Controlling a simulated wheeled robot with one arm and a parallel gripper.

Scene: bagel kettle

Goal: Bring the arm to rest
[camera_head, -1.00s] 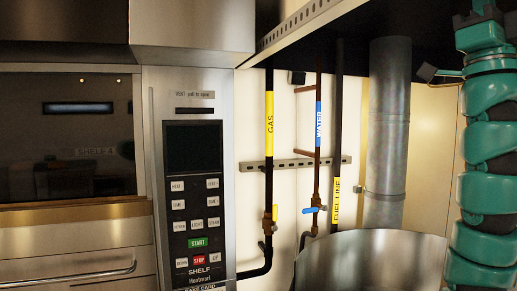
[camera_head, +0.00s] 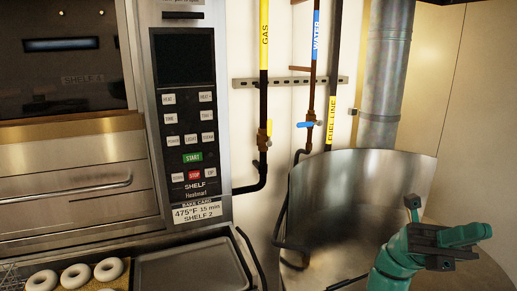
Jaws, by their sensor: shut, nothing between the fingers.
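My teal and black arm reaches into the lower right of the head view, in front of the curved steel kettle wall (camera_head: 350,200). My gripper (camera_head: 462,235), at the arm's upper end, is small in the picture. It is shut, with nothing held. A small dark and teal part on a thin stalk stands up to its left. The rest of the arm is cut off by the bottom edge.
An oven with a control panel (camera_head: 186,120) is at left. Below it are several pale bagels (camera_head: 75,276) and a bare metal tray (camera_head: 190,275). The gas pipe (camera_head: 263,90), water pipe (camera_head: 313,80) and steel duct (camera_head: 385,80) run up the wall.

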